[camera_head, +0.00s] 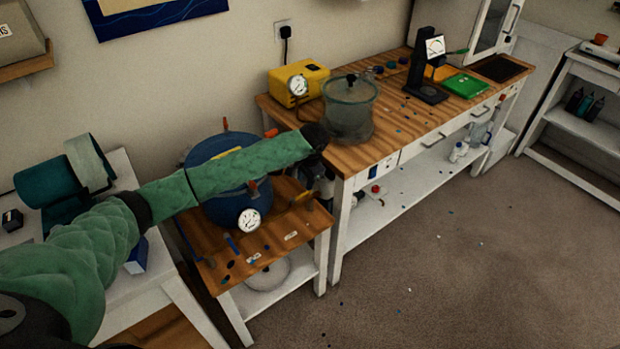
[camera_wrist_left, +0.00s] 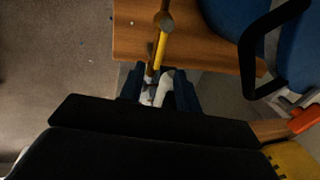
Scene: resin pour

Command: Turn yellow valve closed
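The yellow valve (camera_wrist_left: 161,48) shows in the left wrist view as a thin yellow handle with brownish ends, over the edge of the small wooden table. In the head view a small yellow-brown handle (camera_head: 303,197), which looks like the same valve, is right of the blue pot (camera_head: 215,208). My left gripper (camera_wrist_left: 157,77) has its two dark fingers apart, with the handle's near end at or just beyond the gap. I cannot tell whether they touch it. In the head view my left gripper (camera_head: 321,172) is partly hidden below the wrist. My right gripper is not in view.
The small wooden table (camera_head: 262,265) carries the pot, a gauge (camera_head: 249,220) and small tools. The long workbench (camera_head: 400,130) close to my left wrist holds a clear chamber (camera_head: 350,105) and yellow pump (camera_head: 299,82). The floor (camera_head: 440,265) at right is mostly clear.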

